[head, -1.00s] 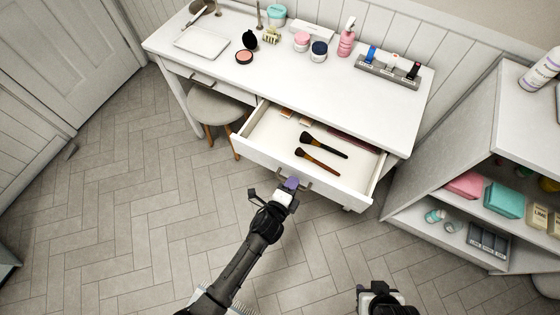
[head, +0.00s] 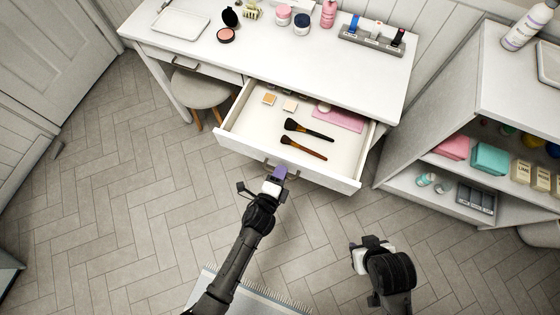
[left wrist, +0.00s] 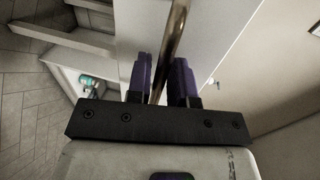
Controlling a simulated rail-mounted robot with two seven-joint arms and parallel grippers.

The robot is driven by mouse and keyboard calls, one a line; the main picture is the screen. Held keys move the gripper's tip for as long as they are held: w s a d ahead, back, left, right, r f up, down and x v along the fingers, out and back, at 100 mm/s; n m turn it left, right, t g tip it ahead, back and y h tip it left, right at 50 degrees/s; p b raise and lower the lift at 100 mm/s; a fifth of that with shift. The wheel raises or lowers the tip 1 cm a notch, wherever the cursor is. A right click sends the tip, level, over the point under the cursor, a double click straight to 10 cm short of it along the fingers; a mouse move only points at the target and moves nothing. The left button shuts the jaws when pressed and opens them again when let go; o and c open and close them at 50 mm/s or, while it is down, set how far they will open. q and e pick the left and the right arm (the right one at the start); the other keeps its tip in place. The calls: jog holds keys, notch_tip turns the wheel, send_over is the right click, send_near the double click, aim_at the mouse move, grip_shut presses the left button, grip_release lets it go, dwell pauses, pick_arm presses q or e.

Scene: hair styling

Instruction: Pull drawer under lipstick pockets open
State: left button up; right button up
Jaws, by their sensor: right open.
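The white drawer (head: 330,178) under the right part of the table stands open. It holds two brushes (head: 305,140), a pink sheet (head: 338,117) and small pans (head: 289,104). A grey pocket rack (head: 372,40) with upright tubes stands on the tabletop above it. My left gripper (head: 279,173) is at the drawer's front handle. In the left wrist view the handle bar (left wrist: 176,35) runs between the purple fingers of this gripper (left wrist: 160,80), which look closed around it. My right gripper (head: 358,252) is open and empty, over the floor at the lower right.
A white shelf unit (head: 450,100) with boxes and bottles stands at the right, close to the drawer. A stool (head: 202,90) is under the table at the left. Jars (head: 302,23) stand on the tabletop.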

pick_arm(q)
jog(key=shift+o, duration=1.1)
jog(key=b+v, duration=0.1)
jog(key=v, duration=1.3)
jog(key=shift+w+d, duration=0.1)
